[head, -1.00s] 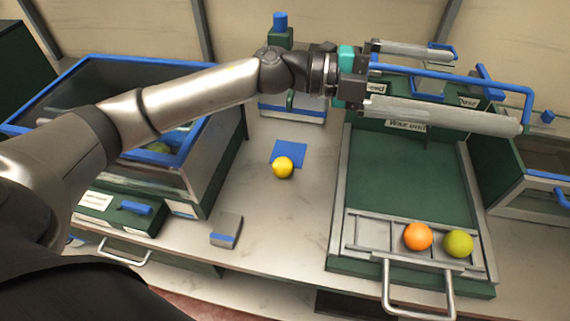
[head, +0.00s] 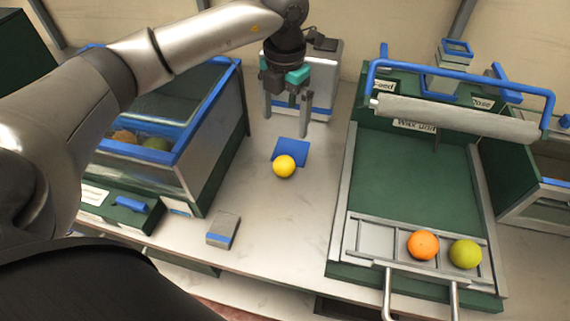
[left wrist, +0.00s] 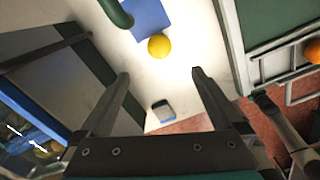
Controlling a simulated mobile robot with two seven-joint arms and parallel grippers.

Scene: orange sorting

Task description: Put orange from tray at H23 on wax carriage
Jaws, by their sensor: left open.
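A yellow, orange-shaped fruit (head: 284,166) lies at the front edge of a blue square pad (head: 291,150) on the counter. It also shows in the left wrist view (left wrist: 159,46). The wax unit's carriage (head: 376,241), a grey slotted frame, holds an orange fruit (head: 423,245) and a yellow-green fruit (head: 465,254) in its right part; its left slots are empty. My left gripper (head: 285,122) is open and empty, pointing down above and behind the pad. In the left wrist view its fingers (left wrist: 160,75) are apart, with the yellow fruit beyond them.
A blue-rimmed glass-topped bin (head: 205,110) with fruit inside stands at the left. A small grey-and-blue block (head: 223,231) lies on the counter. The wax unit's roller (head: 455,117) and blue bar (head: 460,76) stand raised above the green bed (head: 415,180). Counter around the pad is clear.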

